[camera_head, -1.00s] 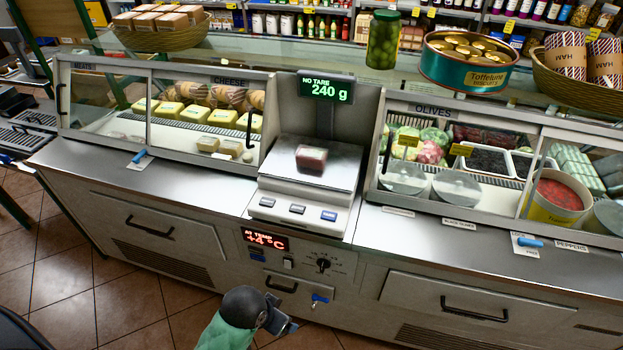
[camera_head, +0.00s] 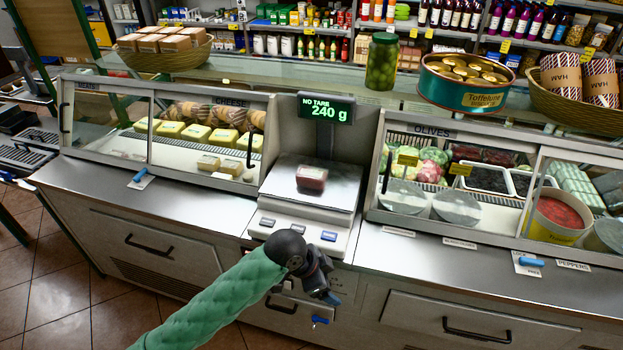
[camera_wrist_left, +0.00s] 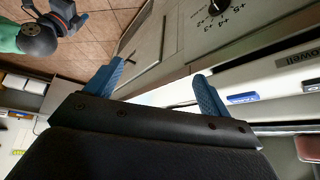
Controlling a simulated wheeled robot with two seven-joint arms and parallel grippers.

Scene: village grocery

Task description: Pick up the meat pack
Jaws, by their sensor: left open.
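The meat pack (camera_head: 312,178) is a small dark red pack with a clear top. It lies flat on the steel plate of the counter scale (camera_head: 345,190), whose display reads 240 g. My left gripper (camera_head: 328,292) is in front of the counter, below and nearer than the scale, apart from the pack. In the left wrist view its two blue fingers (camera_wrist_left: 153,85) are spread with nothing between them. A reddish pack, probably the meat pack (camera_wrist_left: 309,148), is cut off at that view's right edge. My other gripper (camera_wrist_left: 72,18) shows small at the top left there; its jaw state is unclear.
Glass display cases with cheese (camera_head: 195,135) and olives (camera_head: 450,170) flank the scale. The scale's front buttons (camera_head: 297,230) face me. A pickle jar (camera_head: 382,62) and a Toffelune tin (camera_head: 465,82) stand on the upper shelf. The space above the pack is open.

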